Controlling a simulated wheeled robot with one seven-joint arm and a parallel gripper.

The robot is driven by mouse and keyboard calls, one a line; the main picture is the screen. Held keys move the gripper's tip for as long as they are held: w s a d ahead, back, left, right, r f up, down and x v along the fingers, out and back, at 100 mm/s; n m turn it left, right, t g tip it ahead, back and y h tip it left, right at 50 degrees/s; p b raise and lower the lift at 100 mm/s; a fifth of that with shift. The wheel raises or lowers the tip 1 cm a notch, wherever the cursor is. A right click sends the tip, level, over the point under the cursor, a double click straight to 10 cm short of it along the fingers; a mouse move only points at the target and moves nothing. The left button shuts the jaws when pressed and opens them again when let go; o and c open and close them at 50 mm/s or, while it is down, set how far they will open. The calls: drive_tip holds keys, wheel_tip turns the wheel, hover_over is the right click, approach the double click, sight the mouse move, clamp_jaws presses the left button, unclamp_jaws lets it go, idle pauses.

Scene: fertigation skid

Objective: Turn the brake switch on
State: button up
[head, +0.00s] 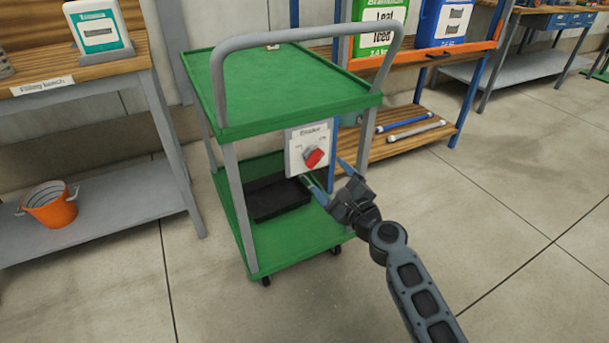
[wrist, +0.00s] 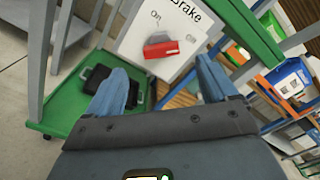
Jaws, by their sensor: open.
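The brake switch is a red knob (head: 313,158) on a white panel (head: 294,162) marked "Brake", fixed to the side of a green cart. In the wrist view the red knob (wrist: 161,49) and the white panel (wrist: 135,42) are ahead of my fingers, and a label "On" is readable near the knob. My gripper (head: 326,175) is open, its two blue fingers apart and empty, close to the panel's lower part. In the wrist view my gripper (wrist: 161,68) has one finger on each side of the knob's line, with the knob beyond the tips; contact is not visible.
The green cart (head: 290,85) has a grey push handle (head: 300,32) above and a black tray (head: 277,199) on its lower shelf. A bench with an orange bucket (head: 50,204) stands left. An orange-edged rack (head: 455,62) stands behind right. Floor at right is clear.

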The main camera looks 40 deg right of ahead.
sight(315, 160)
drive_tip(key=shift+x, duration=4)
drive_tip(key=c, duration=1.1)
